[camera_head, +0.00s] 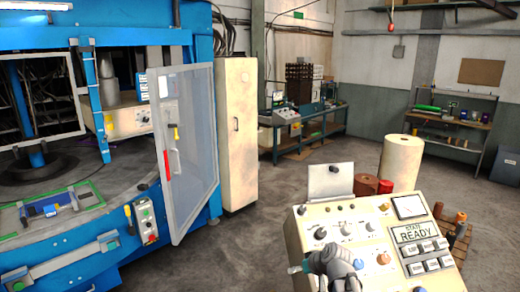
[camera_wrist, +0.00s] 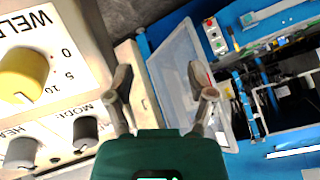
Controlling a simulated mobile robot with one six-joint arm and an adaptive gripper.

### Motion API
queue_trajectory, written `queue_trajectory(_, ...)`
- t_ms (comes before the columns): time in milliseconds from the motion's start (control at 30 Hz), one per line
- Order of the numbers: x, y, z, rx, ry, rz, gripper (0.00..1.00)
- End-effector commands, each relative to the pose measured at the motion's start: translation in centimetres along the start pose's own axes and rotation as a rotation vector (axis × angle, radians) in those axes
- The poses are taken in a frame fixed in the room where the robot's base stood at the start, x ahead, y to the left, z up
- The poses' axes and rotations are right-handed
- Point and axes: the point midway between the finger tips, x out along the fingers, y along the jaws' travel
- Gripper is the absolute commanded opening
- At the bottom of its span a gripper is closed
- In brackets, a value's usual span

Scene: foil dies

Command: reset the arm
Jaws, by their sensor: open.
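My gripper (camera_wrist: 162,88) is open and empty in the wrist view, its two grey fingers apart with nothing between them. In the head view my arm's end (camera_head: 330,264) is low in the picture, in front of the cream control console (camera_head: 318,220), and hides part of its lower face. In the wrist view the console panel fills the left side. I cannot tell whether a finger touches the panel.
A blue machine (camera_head: 185,55) with an open clear door (camera_head: 186,150) stands at left. A tall cream cabinet (camera_head: 237,130) is beside it. A white roll (camera_head: 400,163) stands behind the console. Grey floor between is clear.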

Motion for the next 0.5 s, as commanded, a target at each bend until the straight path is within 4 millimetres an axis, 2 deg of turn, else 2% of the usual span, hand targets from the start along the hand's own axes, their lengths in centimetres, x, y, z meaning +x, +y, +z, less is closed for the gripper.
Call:
queue_trajectory(33, 0.6, -0.1, 2.4, 0.015, -0.069, 0.019, 0.7)
queue_trajectory(200, 0.8, 0.2, 8.9, 0.098, -0.308, 0.134, 0.7)
queue_trajectory(333, 0.2, 0.7, 12.9, 0.166, -0.453, 0.244, 0.7)
queue_trajectory(500, -0.9, 1.3, 15.8, 0.231, -0.563, 0.359, 0.7)
